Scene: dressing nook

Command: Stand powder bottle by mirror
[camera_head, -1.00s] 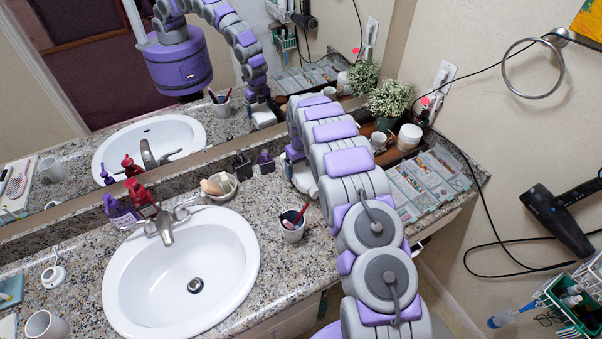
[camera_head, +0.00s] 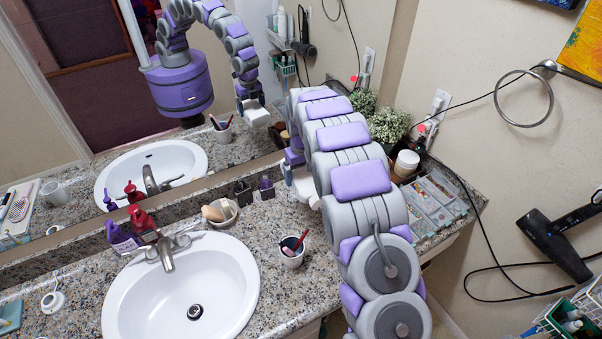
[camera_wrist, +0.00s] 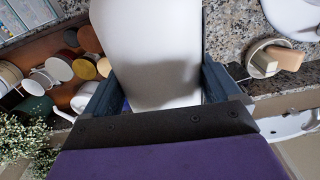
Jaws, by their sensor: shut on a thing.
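My gripper (camera_wrist: 158,90) is shut on a smooth white bottle (camera_wrist: 150,50), which fills the middle of the wrist view between the dark jaws. In the head view my arm comes down over the right of the counter, and a white part of the bottle (camera_head: 305,187) shows below my gripper (camera_head: 291,168), near the mirror's foot. I cannot tell whether the bottle touches the counter. The mirror (camera_head: 70,125) runs along the back and reflects my arm and the held white bottle.
A cup of brushes (camera_head: 292,256) stands right of the sink (camera_head: 180,285). A soap dish (camera_head: 220,213) and small dark bottles stand along the mirror. A wooden tray (camera_wrist: 45,48) with cups, jars and a plant lies beside my gripper. Granite between cup and mirror is clear.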

